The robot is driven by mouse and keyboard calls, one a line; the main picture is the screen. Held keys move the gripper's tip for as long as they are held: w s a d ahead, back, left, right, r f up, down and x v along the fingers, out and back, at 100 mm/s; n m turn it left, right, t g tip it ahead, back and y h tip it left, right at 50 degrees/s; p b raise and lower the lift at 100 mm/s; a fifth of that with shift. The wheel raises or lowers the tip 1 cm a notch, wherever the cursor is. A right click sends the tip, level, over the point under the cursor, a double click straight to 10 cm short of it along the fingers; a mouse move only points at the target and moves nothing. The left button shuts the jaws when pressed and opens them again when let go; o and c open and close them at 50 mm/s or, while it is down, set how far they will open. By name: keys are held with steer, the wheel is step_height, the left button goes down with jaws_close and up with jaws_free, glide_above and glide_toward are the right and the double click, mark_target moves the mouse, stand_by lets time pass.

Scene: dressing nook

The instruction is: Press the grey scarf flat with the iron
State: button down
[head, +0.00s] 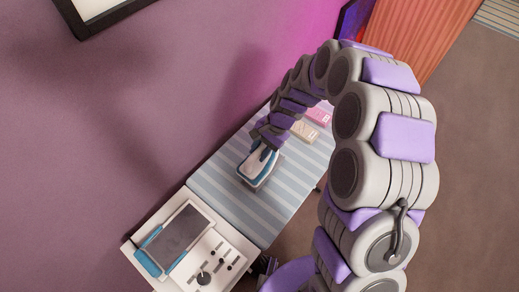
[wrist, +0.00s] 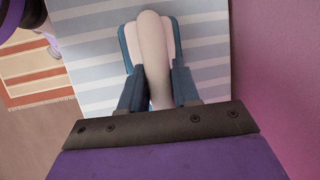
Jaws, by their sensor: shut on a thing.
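The iron (head: 256,168), white with blue trim, is over the striped board in the head view. In the wrist view its pale handle (wrist: 153,50) runs between my fingers. My gripper (wrist: 158,82) is shut on the handle; it also shows in the head view (head: 268,147). The board (head: 215,180) has pale grey-blue and white stripes. I cannot pick out a separate grey scarf; the iron and my gripper hide part of the board. I cannot tell whether the iron's sole touches the surface.
A pink item (head: 319,113) and a beige item (head: 304,131) lie at the board's far end. A white panel with a dark screen (head: 180,236) and knobs adjoins the near end. A purple wall (head: 150,110) runs along the left side. Open floor (head: 470,170) lies right.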

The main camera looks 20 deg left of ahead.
steer(key=shift+r+p, duration=1.5)
steer(key=shift+r, duration=1.8)
steer(key=shift+f, duration=0.1)
steer(key=w+d+f+n+b, duration=0.1)
steer(key=w+d, duration=0.4)
steer(key=d, duration=0.8)
steer(key=w+d+f+n+g+h+b, duration=0.1)
steer(key=w+d+b, duration=0.3)
steer(key=d, duration=1)
steer(key=shift+w+d+n+b, duration=0.2)
steer(key=shift+w+n+b, duration=0.15)
steer(key=shift+w+n, duration=0.6)
steer(key=shift+w+a, duration=0.1)
